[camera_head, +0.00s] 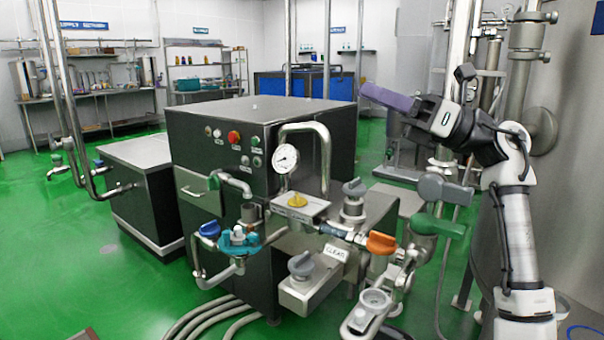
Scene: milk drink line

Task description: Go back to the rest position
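My gripper (422,112) is at the upper right, at the end of my raised white and black arm (516,230). It points left, up in the air in front of the steel pipes. A long purple-grey piece (388,97) shows at its tip; I cannot tell whether it is a finger or a held thing. The gap between the fingers is not visible. My gripper appears apart from the machine.
A dark steel machine (215,155) with a pressure gauge (285,158) stands at the centre. Blue (210,229), orange (381,243) and green (438,225) valve handles sit in front. A large steel tank (570,130) is close behind my arm. Green floor (60,270) is open at left.

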